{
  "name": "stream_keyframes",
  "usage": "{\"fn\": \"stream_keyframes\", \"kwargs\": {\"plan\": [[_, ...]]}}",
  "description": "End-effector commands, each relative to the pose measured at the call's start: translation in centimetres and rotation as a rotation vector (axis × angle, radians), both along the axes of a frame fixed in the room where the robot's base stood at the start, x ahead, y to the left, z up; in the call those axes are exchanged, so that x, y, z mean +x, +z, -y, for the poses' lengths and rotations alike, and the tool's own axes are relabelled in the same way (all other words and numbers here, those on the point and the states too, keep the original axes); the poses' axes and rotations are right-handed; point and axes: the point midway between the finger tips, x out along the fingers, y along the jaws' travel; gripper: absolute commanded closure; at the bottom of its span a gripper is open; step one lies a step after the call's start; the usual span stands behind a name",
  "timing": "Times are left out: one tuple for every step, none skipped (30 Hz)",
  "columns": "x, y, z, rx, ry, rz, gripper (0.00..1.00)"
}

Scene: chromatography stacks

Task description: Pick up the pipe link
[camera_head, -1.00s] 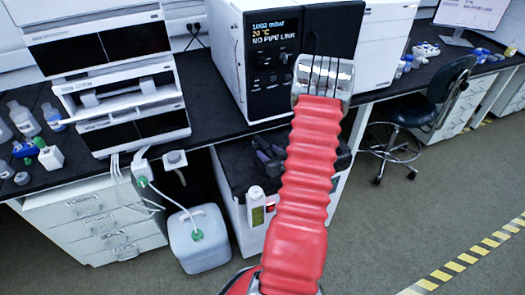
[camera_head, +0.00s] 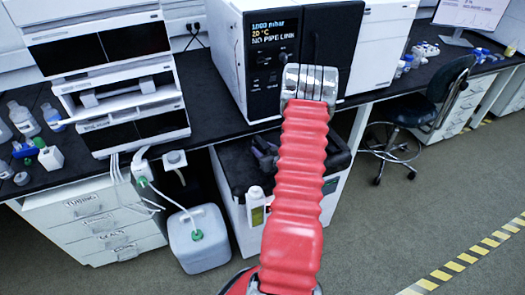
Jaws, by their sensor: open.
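My gripper (camera_head: 312,80) is the metal end of my red ribbed arm, in the upper middle of the view. It is in front of the dark instrument (camera_head: 276,60), whose display reads "1000 mbar, 20 °C, NO PIPE LINK". The gripper is open, and I see nothing held in it. I cannot make out a pipe link for sure. A dark object (camera_head: 264,158) lies on the low black-topped cart under the bench, partly hidden behind my arm; its kind is unclear.
A white canister (camera_head: 198,240) with a green cap sits on the floor. The black bench (camera_head: 225,125) carries a stacked instrument (camera_head: 125,85) at left. A blue stool (camera_head: 440,95) stands right; the floor at lower right is free.

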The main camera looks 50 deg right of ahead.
Motion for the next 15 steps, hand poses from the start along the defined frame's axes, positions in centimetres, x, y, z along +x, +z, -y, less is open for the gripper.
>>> {"fn": "stream_keyframes", "kwargs": {"plan": [[0.00, 0.01, 0.00, 0.000, 0.000, 0.000, 0.56], [-0.01, 0.01, 0.01, 0.000, 0.000, 0.000, 0.56], [-0.01, 0.03, 0.00, 0.000, 0.000, 0.000, 0.56], [-0.01, 0.03, 0.00, 0.000, 0.000, 0.000, 0.56], [-0.01, 0.03, 0.00, 0.000, 0.000, 0.000, 0.56], [-0.01, 0.04, 0.00, 0.000, 0.000, 0.000, 0.56], [-0.01, 0.04, 0.00, 0.000, 0.000, 0.001, 0.56], [-0.01, 0.04, 0.00, 0.000, 0.000, 0.001, 0.56], [-0.01, 0.04, 0.00, 0.000, 0.000, 0.001, 0.56], [0.00, 0.04, -0.01, 0.000, 0.000, 0.001, 0.56], [-0.01, 0.04, -0.02, 0.000, 0.000, 0.001, 0.56], [0.00, 0.04, -0.01, -0.001, 0.000, 0.000, 0.59], [0.00, 0.04, -0.01, -0.001, 0.000, 0.000, 0.61], [-0.01, 0.05, -0.01, -0.001, 0.000, 0.000, 0.63], [0.00, 0.04, -0.01, -0.001, 0.000, 0.000, 0.66]]}}
